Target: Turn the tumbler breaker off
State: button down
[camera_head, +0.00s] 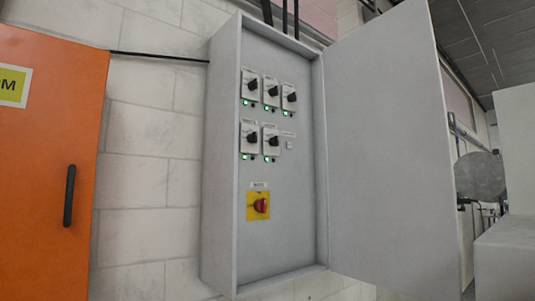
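A grey electrical cabinet (222,160) hangs on the wall with its door (390,150) swung open to the right. Inside are several black rotary switches in two rows, such as the top left one (252,85) and the lower left one (252,138). Green lights glow beneath them. A red rotary knob on a yellow plate (252,213) sits lower on the panel, under a small label. The labels are too small to read, so I cannot tell which is the tumbler breaker. My gripper is not in view.
An orange door or panel (35,200) with a black handle (69,195) stands at the left. A white block wall (150,190) lies behind the cabinet. Black cables run into the cabinet top. Pale box shapes (505,258) and a round grey object (481,176) are at the right.

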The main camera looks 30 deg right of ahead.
aim_at(253, 85)
jog(key=i+j+z, duration=0.1)
jog(key=i+j, duration=0.3)
jog(key=i+j+z, duration=0.1)
jog(key=i+j, duration=0.25)
jog(key=j, duration=0.3)
